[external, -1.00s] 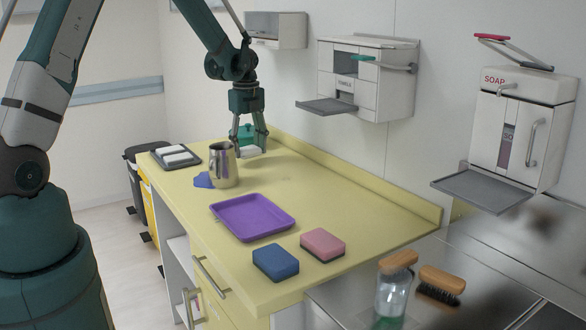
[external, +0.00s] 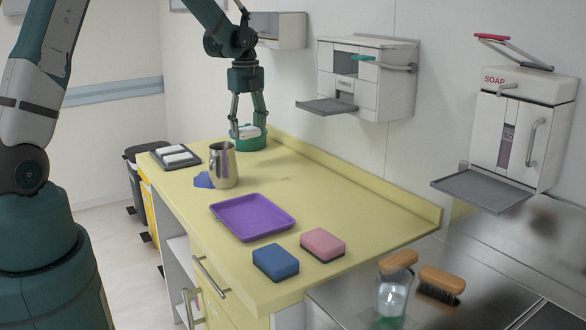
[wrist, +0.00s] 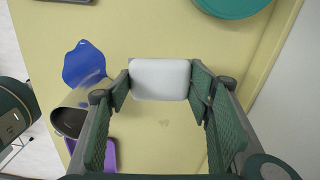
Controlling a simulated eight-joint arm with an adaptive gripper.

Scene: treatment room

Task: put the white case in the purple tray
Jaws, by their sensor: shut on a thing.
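The white case (wrist: 160,79) is a small rounded block held between the two fingers of my gripper (wrist: 160,88) in the wrist view. In the external view my gripper (external: 249,128) is shut on the case (external: 248,131), which is raised above the counter and partly hidden by the fingers. The purple tray (external: 243,233) lies empty on the yellow counter, nearer the camera than my gripper. Its corner shows low in the wrist view (wrist: 108,158).
A metal pitcher (external: 223,168) stands between my gripper and the tray, with a blue flat thing (external: 203,181) beside it. A green round dish (external: 250,144) lies behind. A blue sponge (external: 275,262) and pink sponge (external: 322,244) lie near the front. The counter's right side is clear.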

